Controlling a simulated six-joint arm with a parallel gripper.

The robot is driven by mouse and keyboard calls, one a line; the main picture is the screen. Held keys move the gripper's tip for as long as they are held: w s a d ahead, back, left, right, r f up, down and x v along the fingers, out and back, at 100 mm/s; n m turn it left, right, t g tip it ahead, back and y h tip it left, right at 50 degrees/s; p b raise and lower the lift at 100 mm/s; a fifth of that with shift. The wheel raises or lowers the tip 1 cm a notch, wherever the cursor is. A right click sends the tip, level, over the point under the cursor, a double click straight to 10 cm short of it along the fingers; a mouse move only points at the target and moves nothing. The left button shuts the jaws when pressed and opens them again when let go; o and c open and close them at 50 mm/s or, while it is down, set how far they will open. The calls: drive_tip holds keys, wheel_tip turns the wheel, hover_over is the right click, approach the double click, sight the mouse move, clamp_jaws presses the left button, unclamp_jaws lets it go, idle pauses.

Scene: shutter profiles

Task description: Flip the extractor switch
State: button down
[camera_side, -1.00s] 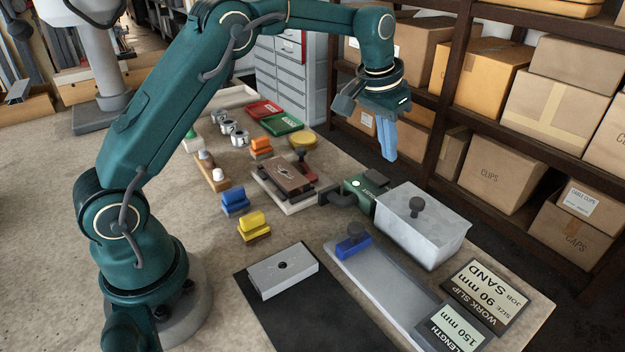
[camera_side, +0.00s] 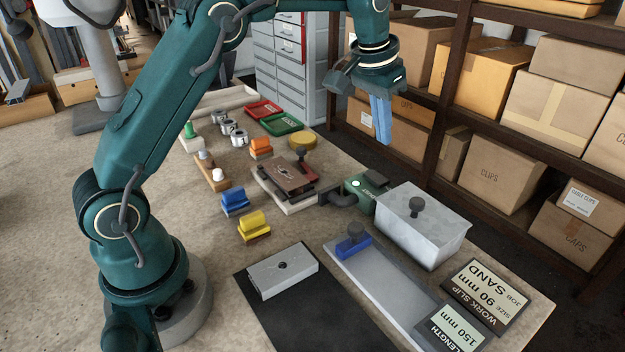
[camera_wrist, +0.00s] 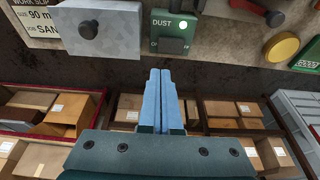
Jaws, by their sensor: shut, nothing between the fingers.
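The extractor switch is a green box marked DUST (camera_wrist: 170,22), with a dark rocker and a small bright lamp on its face. In the wrist view the shut fingers (camera_wrist: 160,72) show just below the box in the picture, and the rocker is not covered.
The grey lidded bin (camera_side: 416,232) with a dark knob stands close to the switch. A dark pipe (camera_side: 341,200) joins the green box on its other side. Shelves with cardboard boxes (camera_side: 487,172) stand beyond the table edge.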

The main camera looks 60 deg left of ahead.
sight(384, 181)
drive_tip(key=x, duration=0.6)
drive_tip(key=s+x, duration=0.1)
drive_tip(key=x, duration=0.2)
drive_tip(key=shift+f, duration=0.25)
